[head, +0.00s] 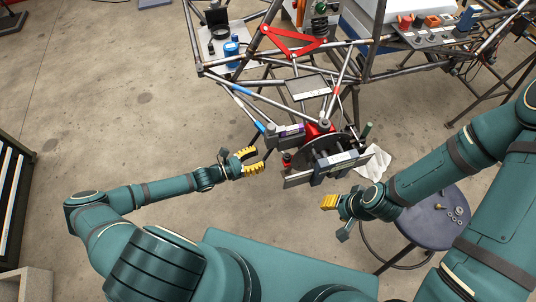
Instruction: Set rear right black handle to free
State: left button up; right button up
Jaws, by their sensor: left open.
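A tube chassis (290,80) of bare metal tubes stands ahead of me. At its near end is a fixture with a dark round plate (325,146), grey bars and red parts. Which part is the rear right black handle I cannot tell at this size. My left gripper (256,161), with yellow fingers, is open and empty, just left of the fixture and apart from it. My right gripper (329,202) is below and right of the fixture; its fingers overlap.
A round dark stool (436,218) with small metal parts stands at the right, partly behind my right arm. A white cloth (376,163) lies right of the fixture. A tray with tools (425,32) is at the upper right. The floor at left is clear; a dark cabinet (12,195) stands at the left edge.

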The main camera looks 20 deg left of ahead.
aim_at(266, 155)
pick_arm(q)
jog(key=shift+x, duration=2.15)
grip_shut()
